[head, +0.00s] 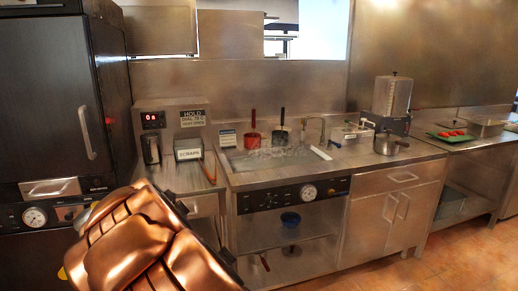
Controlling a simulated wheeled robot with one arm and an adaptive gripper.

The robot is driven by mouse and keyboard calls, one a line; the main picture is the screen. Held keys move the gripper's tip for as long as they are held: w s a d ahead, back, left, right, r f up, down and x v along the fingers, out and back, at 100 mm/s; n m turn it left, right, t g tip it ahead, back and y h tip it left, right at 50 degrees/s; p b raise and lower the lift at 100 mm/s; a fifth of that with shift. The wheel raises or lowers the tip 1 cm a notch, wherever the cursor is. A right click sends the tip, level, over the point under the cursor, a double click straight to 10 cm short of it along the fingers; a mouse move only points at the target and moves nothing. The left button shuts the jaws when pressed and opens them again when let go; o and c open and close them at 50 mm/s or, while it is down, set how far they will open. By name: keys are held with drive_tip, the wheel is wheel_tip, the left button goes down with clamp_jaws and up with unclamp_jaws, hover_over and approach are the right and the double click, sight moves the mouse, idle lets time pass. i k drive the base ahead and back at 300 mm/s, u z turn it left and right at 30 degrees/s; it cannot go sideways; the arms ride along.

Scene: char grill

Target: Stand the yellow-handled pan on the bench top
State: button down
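I cannot make out a pan with a yellow handle. A steel pot (388,146) with a side handle stands at the bench's right part. My copper-coloured arm fills the lower left. Dark parts show behind it, but I cannot make out fingertips or whether anything is held.
A dark cabinet (60,90) stands at the left. A box labelled SCRAPS (188,154) sits beside the bench. A dispenser (392,98) and a green tray (436,136) with red items are at the right.

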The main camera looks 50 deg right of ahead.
sight(349, 160)
drive_tip(key=z, duration=1.65)
drive_tip(key=i, duration=1.65)
